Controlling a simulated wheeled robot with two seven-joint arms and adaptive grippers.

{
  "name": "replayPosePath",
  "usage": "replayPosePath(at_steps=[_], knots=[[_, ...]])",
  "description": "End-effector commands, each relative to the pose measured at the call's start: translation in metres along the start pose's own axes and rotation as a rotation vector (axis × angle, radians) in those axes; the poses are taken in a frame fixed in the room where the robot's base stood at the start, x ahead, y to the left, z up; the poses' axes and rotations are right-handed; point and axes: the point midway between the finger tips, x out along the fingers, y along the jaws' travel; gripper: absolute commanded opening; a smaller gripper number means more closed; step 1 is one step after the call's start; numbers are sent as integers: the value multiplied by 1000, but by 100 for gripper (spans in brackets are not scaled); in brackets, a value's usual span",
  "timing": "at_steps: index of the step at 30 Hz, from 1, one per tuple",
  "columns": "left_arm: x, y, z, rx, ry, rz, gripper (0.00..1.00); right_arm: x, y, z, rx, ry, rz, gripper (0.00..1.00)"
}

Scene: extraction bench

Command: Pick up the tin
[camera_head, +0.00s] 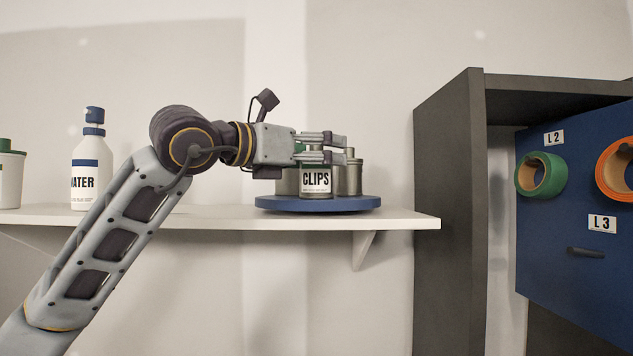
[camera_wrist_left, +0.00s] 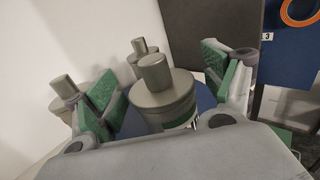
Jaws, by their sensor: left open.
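A metal tin (camera_head: 316,180) with a white "CLIPS" label stands upright on a blue round turntable (camera_head: 318,205) on the shelf. My left gripper (camera_head: 335,148) comes in from the left, level with the tin's top. Its jaws are open. In the left wrist view, a tin with a knobbed lid (camera_wrist_left: 165,95) sits between the two green-padded fingers, with space on each side. My fingers hide part of the tin's top in the head view. The right gripper is not in view.
Other grey tins share the turntable, one at the right (camera_head: 353,178) and one at the left (camera_head: 286,182). A water bottle (camera_head: 90,165) stands left on the white shelf (camera_head: 410,220). A dark cabinet (camera_head: 448,220) rises to the right.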

Motion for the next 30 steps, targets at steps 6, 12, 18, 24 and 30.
replayPosePath(at_steps=[6,12,18,24,30], knots=[[-6,0,0,0,-1,0,83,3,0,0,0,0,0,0],[-20,0,-1,1,-1,2,83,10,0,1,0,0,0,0],[-36,-3,0,3,-3,1,83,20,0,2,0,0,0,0],[-52,-6,2,3,-2,1,83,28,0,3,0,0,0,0],[-75,-6,2,2,-2,2,83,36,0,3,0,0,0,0]])
